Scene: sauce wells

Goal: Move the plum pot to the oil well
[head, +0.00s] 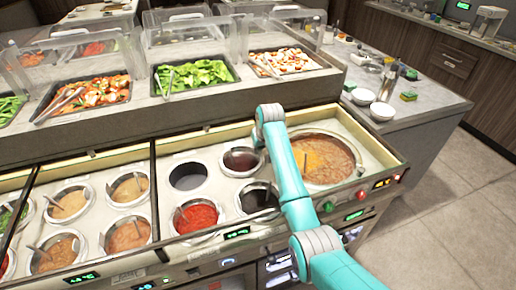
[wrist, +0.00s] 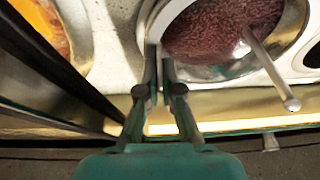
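The plum pot is most likely the steel pot of dark red-brown sauce (head: 242,160) in the back row of the right section. It fills the top right of the wrist view (wrist: 215,35), with a ladle resting in it. My gripper (wrist: 160,80) is at the pot's rim, its two fingers close together with a narrow gap. I cannot tell whether they pinch the rim. My arm hides the gripper in the head view. An open well with a dark inside (head: 188,176) is left of the pot; I cannot read a label marking it as the oil well.
A red sauce pot (head: 196,214) and a dark sauce pot (head: 257,197) sit in front. A large orange-brown pan (head: 330,160) is on the right, past a divider. Raised food trays (head: 195,75) with clear guards stand behind.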

